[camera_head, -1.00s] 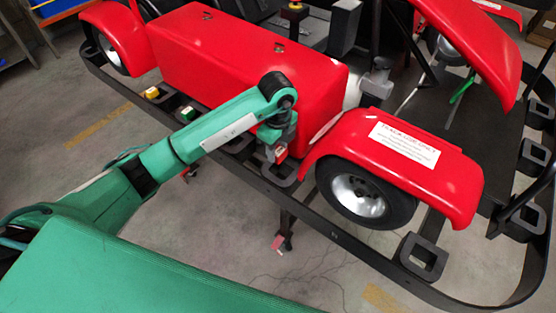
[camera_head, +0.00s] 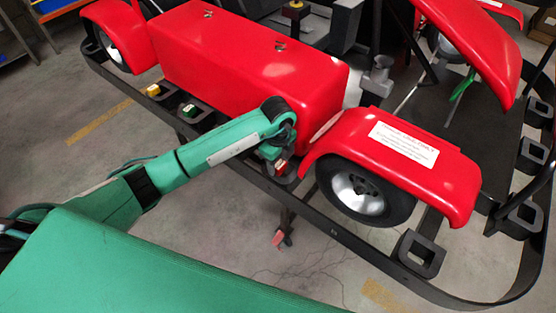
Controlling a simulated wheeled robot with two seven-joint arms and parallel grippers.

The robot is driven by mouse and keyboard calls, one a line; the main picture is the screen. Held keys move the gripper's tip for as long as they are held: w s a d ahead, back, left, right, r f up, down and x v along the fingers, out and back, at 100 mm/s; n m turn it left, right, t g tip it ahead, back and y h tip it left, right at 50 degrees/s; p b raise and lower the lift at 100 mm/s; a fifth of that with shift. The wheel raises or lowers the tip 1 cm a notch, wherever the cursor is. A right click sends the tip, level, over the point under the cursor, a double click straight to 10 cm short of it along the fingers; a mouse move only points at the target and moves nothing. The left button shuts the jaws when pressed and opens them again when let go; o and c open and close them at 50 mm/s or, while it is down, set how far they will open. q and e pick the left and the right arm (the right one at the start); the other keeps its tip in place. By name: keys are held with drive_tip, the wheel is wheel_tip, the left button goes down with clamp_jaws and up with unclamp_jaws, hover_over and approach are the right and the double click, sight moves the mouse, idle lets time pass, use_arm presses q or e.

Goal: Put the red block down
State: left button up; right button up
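The red block (camera_head: 281,167) is small, with a pale patch on its face. It shows just below my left gripper (camera_head: 278,159), at a black square holder (camera_head: 287,178) on the kart's black side rail. My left gripper points down and appears shut on the block, though its fingers are small and partly hidden. The block overlaps the holder in the picture; I cannot tell whether it rests on the holder's bottom. My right gripper is not in view.
A yellow block (camera_head: 153,90) and a green block (camera_head: 189,109) sit in holders along the rail (camera_head: 335,232). The red side pod (camera_head: 240,65) and front fender (camera_head: 395,160) stand close to my gripper.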

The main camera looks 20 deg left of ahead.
sight(278, 163)
use_arm(q)
drive_tip(key=shift+o, duration=1.1)
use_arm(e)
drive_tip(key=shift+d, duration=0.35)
use_arm(q)
drive_tip(key=shift+r, duration=0.65)
wheel_tip(278, 163, up, 11)
drive_tip(key=b, duration=0.3)
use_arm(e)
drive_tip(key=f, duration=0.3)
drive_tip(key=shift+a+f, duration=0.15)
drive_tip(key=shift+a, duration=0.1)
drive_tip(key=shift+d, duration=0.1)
